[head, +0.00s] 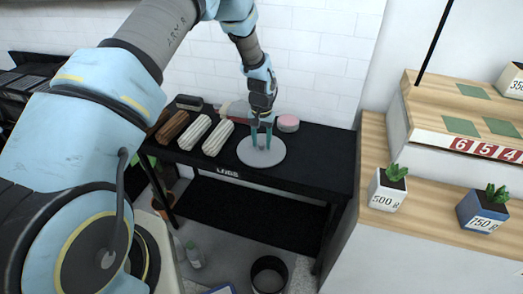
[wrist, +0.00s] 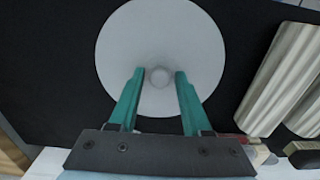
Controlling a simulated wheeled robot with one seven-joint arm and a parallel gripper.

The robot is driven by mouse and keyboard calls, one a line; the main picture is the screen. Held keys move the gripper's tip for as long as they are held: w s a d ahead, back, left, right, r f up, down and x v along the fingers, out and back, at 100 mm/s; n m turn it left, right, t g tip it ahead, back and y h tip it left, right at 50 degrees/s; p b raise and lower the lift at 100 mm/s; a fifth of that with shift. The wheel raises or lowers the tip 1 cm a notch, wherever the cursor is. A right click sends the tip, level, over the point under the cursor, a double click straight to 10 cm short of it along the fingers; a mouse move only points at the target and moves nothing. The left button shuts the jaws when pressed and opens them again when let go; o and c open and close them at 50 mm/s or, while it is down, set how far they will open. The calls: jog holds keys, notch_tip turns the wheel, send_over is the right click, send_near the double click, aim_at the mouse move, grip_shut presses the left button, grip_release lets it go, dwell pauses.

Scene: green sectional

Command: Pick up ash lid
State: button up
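The ash lid (head: 248,156) is a round, light grey disc lying on the black table. In the wrist view the lid (wrist: 160,35) fills the upper middle and has a small round knob (wrist: 159,77) at its centre. My gripper (head: 261,144) is over the lid, pointing down. In the wrist view its two green fingers (wrist: 157,73) are apart, one on each side of the knob, with visible gaps to it. I cannot tell the exact height of the fingertips above the lid.
The black table (head: 310,175) also bears pale ridged blocks (head: 217,138), a brown block (head: 172,127) and a pink round item (head: 288,123). A wooden shelf with potted plants (head: 387,188) stands at right. A dark bin (head: 269,275) stands on the floor.

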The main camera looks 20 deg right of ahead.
grip_shut()
dwell(0.4)
